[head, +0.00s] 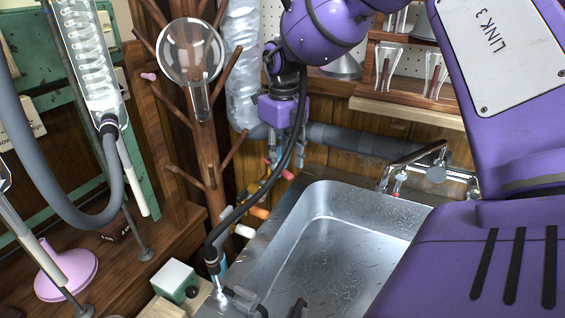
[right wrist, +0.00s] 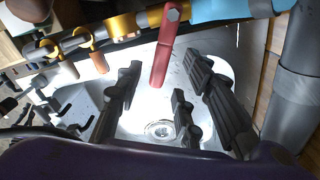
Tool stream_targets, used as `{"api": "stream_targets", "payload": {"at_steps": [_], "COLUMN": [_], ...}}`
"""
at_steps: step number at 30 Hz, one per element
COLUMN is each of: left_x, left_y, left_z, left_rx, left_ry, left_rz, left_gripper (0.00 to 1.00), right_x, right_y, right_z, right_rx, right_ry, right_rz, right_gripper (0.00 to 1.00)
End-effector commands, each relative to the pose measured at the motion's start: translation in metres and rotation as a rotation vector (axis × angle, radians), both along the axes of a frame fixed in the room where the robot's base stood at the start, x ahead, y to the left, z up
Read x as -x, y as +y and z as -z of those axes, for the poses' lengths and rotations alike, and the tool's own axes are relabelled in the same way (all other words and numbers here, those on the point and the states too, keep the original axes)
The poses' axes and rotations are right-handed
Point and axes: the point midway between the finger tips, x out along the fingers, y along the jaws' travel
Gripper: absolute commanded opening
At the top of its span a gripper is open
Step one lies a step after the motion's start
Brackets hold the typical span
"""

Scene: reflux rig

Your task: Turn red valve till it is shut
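The red valve handle (right wrist: 165,48) shows in the right wrist view as a lever hanging down from a brass-coloured pipe. In the head view a small bit of red (head: 287,174) shows below my right gripper (head: 283,150), mostly hidden. In the right wrist view my right gripper (right wrist: 162,80) is open, its black fingers apart on either side of the lever's lower end. I see a gap to the left finger; whether the right finger touches the lever is unclear. Dark pieces at the head view's bottom edge may be my left gripper, but I cannot tell its state.
A steel sink (head: 345,200) lies beneath, with a faucet (head: 415,165) behind it. Other coloured taps, such as an orange one (head: 260,212), line its left side. A wooden rack (head: 210,175) holds a glass flask (head: 190,50) at left. A grey pipe (head: 350,140) runs along the back wall.

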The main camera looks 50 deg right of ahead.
Motion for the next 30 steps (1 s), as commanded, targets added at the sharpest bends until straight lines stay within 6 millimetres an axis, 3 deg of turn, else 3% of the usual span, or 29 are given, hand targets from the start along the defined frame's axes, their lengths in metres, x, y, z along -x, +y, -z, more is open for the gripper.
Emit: {"api": "stream_targets", "payload": {"at_steps": [6,15,23,30], "left_x": [0.001,0.002,0.004,0.004], "left_y": [-0.001,0.000,0.001,0.003], "left_z": [0.004,0.004,0.004,0.004], "left_rx": [0.003,0.003,0.000,-0.003], "left_ry": [0.004,0.005,0.008,0.008], "left_rz": [-0.007,-0.009,-0.007,0.001], "left_gripper": [0.00,0.00,0.00,0.00], "right_x": [0.000,0.000,0.000,0.000], "right_y": [0.000,0.000,0.000,0.000], "right_z": [0.022,0.024,0.024,0.024], "right_rx": [0.001,0.000,0.000,0.000], "right_ry": [0.001,-0.001,-0.001,-0.001], "right_rz": [-0.001,-0.001,0.000,0.000], "right_gripper": [0.35,0.35,0.01,0.00]}}
